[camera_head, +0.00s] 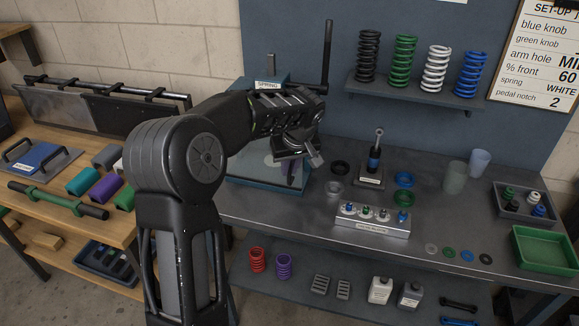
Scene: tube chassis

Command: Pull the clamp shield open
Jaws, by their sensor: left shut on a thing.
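The spring clamp (262,83), a blue-grey machine with a SPRING label and a tall black lever, stands at the left end of the metal bench against the blue back panel. My left arm crosses in front of it and hides much of its middle. My left gripper (309,156) is at the front of the clamp, shut on a part there that looks like the shield's edge or handle. The gripped part is small and mostly hidden. How far the shield stands open cannot be told. My right gripper is not in view.
A shock absorber (375,158) stands on a small base right of the clamp, with dark and blue rings around it. A rack of knobs (371,219) sits at the bench front. A shelf (415,92) of coloured springs hangs behind. A green tray (545,248) is at right.

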